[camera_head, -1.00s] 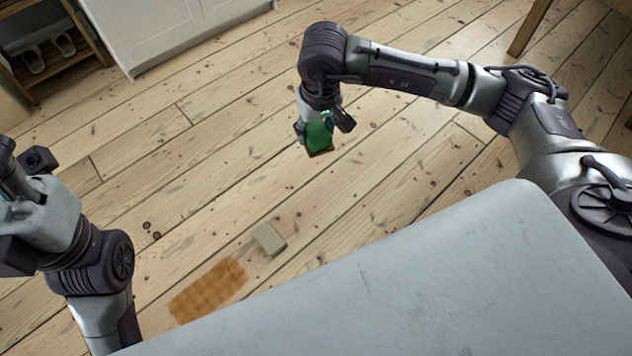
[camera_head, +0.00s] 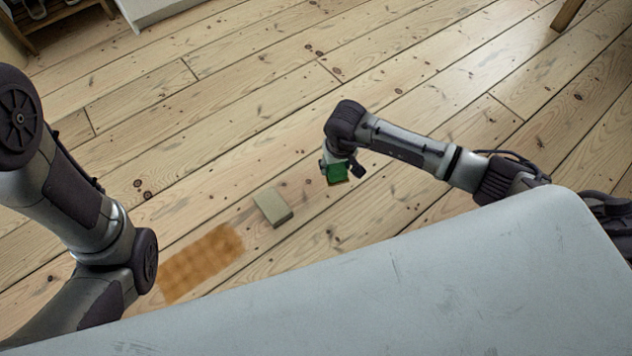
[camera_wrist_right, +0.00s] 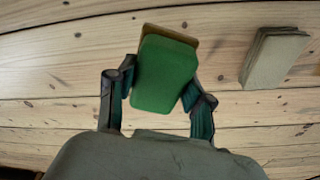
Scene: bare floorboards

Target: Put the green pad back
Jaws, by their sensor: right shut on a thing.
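The green pad (camera_head: 337,174) is a small block with a tan layer on its far side. My right gripper (camera_head: 341,168) is shut on it and holds it over the floorboards. In the right wrist view the pad (camera_wrist_right: 164,75) sits between the two fingers of the gripper (camera_wrist_right: 160,88), its green face toward the camera. My left arm comes in at the left of the head view, but its gripper is out of the picture.
A grey-beige block (camera_head: 272,207) lies on the floor left of the held pad; it also shows in the right wrist view (camera_wrist_right: 272,58). An orange-brown patch (camera_head: 201,262) marks the floor beside it. A wooden shelf (camera_head: 50,12) stands far left. Much bare floor lies behind.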

